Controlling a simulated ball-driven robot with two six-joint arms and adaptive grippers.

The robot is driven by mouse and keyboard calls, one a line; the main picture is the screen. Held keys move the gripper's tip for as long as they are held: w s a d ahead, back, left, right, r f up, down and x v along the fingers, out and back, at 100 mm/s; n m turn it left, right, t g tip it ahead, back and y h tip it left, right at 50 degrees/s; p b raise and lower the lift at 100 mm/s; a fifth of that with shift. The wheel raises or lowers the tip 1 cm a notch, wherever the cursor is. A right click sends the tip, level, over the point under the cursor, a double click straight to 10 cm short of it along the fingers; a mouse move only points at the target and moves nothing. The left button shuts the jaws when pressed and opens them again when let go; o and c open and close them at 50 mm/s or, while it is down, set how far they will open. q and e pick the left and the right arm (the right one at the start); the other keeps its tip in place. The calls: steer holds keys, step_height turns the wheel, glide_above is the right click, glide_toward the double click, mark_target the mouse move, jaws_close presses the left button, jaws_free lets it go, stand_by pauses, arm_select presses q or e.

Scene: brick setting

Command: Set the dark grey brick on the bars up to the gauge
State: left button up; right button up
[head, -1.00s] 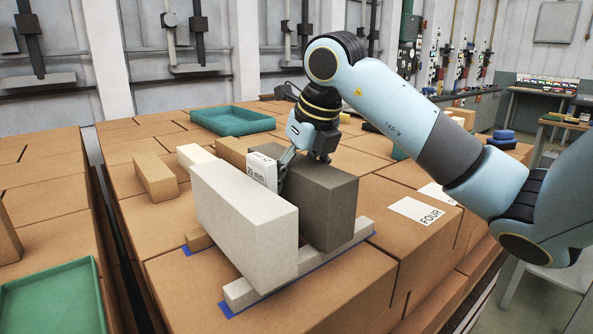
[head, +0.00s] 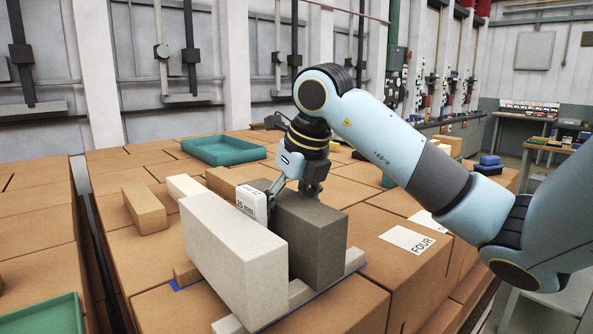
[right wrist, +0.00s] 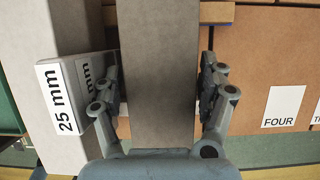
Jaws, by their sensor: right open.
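The dark grey brick (head: 318,248) stands upright on the light grey bar (head: 353,261), beside a pale grey brick (head: 235,262). The white gauge (head: 251,203), marked 25 mm, sits between the two bricks; it also shows in the right wrist view (right wrist: 76,92). In that view the dark brick (right wrist: 158,70) runs between the fingers of my right gripper (right wrist: 160,95), which is open around it. The gauge is beside the left finger; I cannot tell whether it touches the dark brick. The brick's far side is hidden. My left gripper is out of view.
Blue strips (head: 325,290) edge the bars. A tan brick (head: 145,208), a cream block (head: 186,187) and a brown block (head: 221,181) stand behind left. A green tray (head: 222,151) is farther back. A card reading FOUR (head: 408,240) lies right, on open brown surface.

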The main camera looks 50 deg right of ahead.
steer(key=v, duration=1.1)
steer(key=shift+r, duration=0.1)
steer(key=shift+s+r, duration=0.1)
steer(key=shift+s, duration=0.05)
